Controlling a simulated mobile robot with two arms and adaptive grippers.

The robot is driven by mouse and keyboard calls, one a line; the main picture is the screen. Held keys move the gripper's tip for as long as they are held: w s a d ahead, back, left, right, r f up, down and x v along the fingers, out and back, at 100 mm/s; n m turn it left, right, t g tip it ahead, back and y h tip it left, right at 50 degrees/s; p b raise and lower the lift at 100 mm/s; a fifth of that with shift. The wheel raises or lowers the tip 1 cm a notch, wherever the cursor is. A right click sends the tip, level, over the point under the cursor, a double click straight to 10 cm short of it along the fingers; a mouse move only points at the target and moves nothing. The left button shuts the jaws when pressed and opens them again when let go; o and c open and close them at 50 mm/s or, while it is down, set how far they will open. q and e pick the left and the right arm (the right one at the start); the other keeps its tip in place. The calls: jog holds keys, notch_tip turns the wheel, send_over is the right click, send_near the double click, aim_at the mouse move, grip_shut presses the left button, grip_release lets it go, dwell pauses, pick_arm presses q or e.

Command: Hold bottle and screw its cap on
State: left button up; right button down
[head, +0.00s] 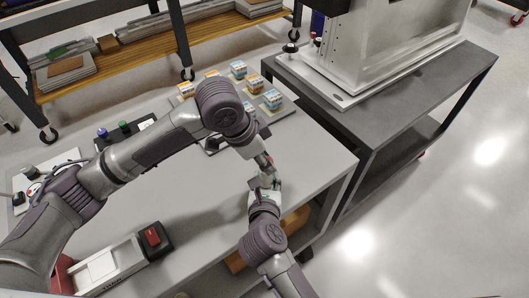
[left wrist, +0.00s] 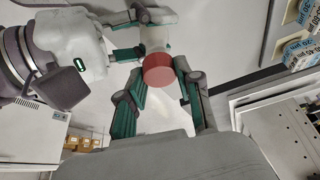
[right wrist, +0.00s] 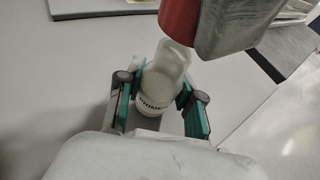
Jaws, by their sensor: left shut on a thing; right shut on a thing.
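A white bottle (right wrist: 156,92) with dark lettering shows in the right wrist view, its neck toward the top of the picture. My right gripper (right wrist: 158,95) is shut around its body. A red cap (left wrist: 158,70) sits between the fingertips of my left gripper (left wrist: 160,76), which is shut on it. In the head view, my left gripper (head: 264,160) meets my right gripper (head: 266,187) above the table's right part.
The grey table (head: 210,205) has clear surface around the grippers. Several small boxes (head: 238,69) stand on it at the back. A black holder with blue and green caps (head: 124,127) is at left, a black-and-red device (head: 153,237) in front. A dark bench (head: 390,110) adjoins at right.

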aim_at(266, 179)
dwell(0.4)
pick_arm(q)
jog(key=shift+f, duration=0.85)
jog(key=shift+f, duration=0.6)
